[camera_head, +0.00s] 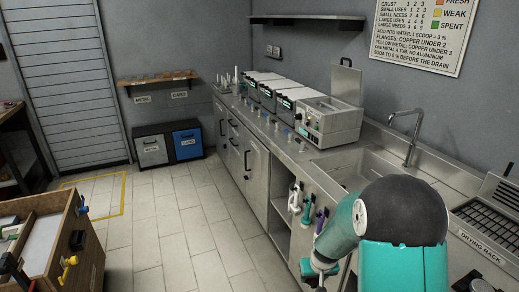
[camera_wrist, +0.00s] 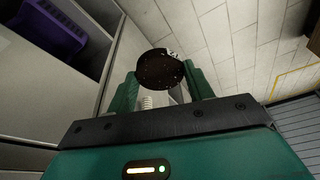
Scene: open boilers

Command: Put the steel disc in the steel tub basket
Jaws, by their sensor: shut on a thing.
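My gripper (camera_wrist: 160,82) is shut on a dark, round, speckled disc (camera_wrist: 160,68) in the wrist view. The disc sits between the two teal fingertips, and bare steel does not show on its dark face. In the head view my arm's large joint covers the lower right, and I cannot make out the disc there. A steel boiler (camera_head: 327,122) with a raised lid (camera_head: 346,82) stands on the counter beside the sink. Several more boilers (camera_head: 268,92) stand in a row behind it. I cannot tell which thing is the steel tub basket.
The sink (camera_head: 352,168) with a tap (camera_head: 410,135) and a drying rack (camera_head: 490,222) lie to the right. Coloured-handled tools hang on the counter front. A wooden crate (camera_head: 85,255) stands at left. The tiled floor (camera_head: 185,225) between is clear. A purple bin (camera_wrist: 55,28) shows in the wrist view.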

